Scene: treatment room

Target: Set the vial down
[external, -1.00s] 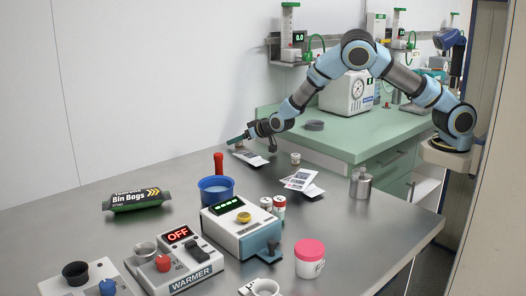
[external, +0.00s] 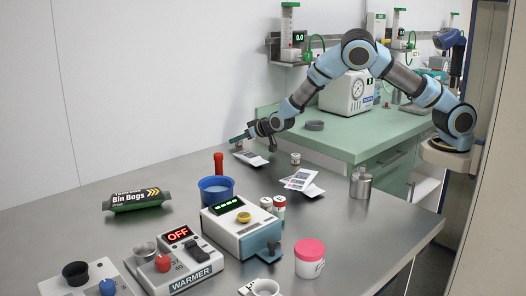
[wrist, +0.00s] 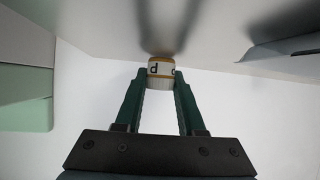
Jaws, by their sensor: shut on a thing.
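My gripper (wrist: 159,80) is shut on a small vial (wrist: 160,70). The vial has a pale label with dark letters and a yellowish band, and it sits between the tips of the two green fingers. In the wrist view its far end is at or very close to the grey tabletop (wrist: 110,30), where shadows meet it; I cannot tell whether it touches. In the external view my gripper (external: 240,138) is low over the back of the metal table, near the wall. The vial is too small to make out clearly there.
A flat printed packet (external: 250,158) lies just right of my gripper. A small jar (external: 295,159) and more packets (external: 301,182) lie farther right. The table to the left is clear up to the bin bags (external: 137,200).

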